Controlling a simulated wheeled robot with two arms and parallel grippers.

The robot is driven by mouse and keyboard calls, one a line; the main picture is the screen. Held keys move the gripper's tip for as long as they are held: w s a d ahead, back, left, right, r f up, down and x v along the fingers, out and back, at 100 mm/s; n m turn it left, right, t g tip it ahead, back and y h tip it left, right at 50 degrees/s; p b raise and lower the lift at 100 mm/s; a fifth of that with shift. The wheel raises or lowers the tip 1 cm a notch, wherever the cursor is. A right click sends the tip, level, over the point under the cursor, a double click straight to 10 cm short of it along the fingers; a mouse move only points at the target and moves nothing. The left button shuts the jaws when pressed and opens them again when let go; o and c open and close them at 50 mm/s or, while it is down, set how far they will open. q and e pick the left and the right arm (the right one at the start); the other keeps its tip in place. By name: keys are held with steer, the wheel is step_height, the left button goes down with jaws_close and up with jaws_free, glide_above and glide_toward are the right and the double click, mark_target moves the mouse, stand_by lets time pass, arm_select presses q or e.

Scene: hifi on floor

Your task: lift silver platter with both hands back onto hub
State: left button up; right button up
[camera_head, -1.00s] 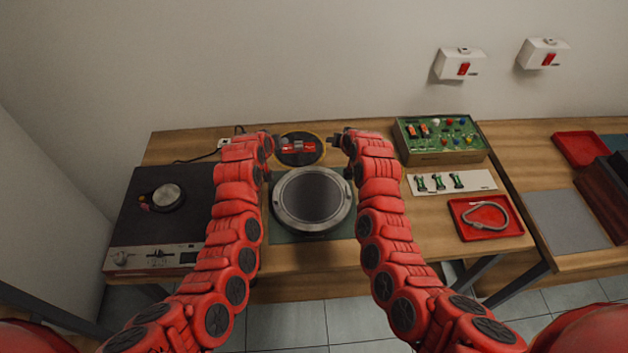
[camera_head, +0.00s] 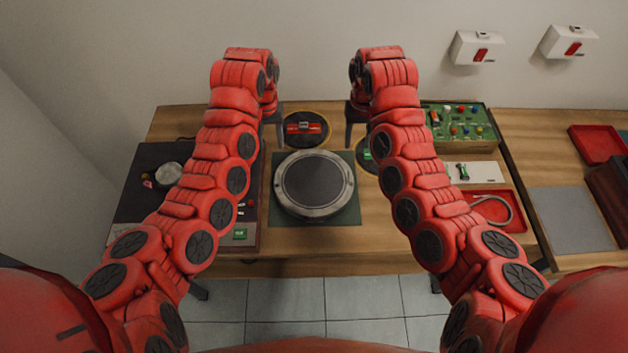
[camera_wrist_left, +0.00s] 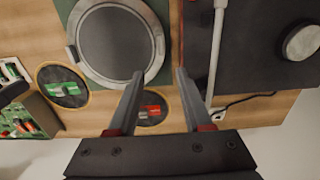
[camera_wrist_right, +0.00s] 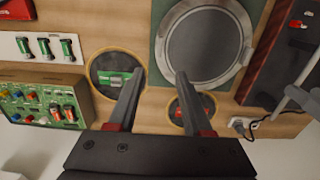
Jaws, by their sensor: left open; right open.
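The silver platter (camera_head: 338,207), a round disc with a dark centre and silver rim, lies on a green mat (camera_head: 285,236) in the middle of the table. It also shows in the left wrist view (camera_wrist_left: 149,40) and the right wrist view (camera_wrist_right: 245,50). The record player (camera_head: 130,200) stands to the left, with a small silver round hub (camera_head: 168,176) on its dark top. My left gripper (camera_head: 272,146) is open and empty, above and behind the platter's left side. My right gripper (camera_head: 350,146) is open and empty, above and behind its right side. Neither touches the platter.
Two round dark pads lie by the platter, one with a red part (camera_head: 304,127) and one with a green part (camera_head: 368,154). A green circuit box (camera_head: 470,140), a white strip (camera_head: 485,172) and a red tray (camera_head: 518,222) are at right. A cable (camera_wrist_left: 216,50) runs beside the record player.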

mark_target(277, 177)
arm_select(q)
step_height(277, 177, down, 16)
steer(key=shift+f, duration=0.25)
arm_select(e)
step_height(277, 177, down, 16)
steer(key=shift+f, duration=0.25)
arm_select(q)
jaws_close()
arm_select(e)
jaws_close()
arm_select(q)
steer(key=shift+r, duration=0.1)
stand_by(0.6)
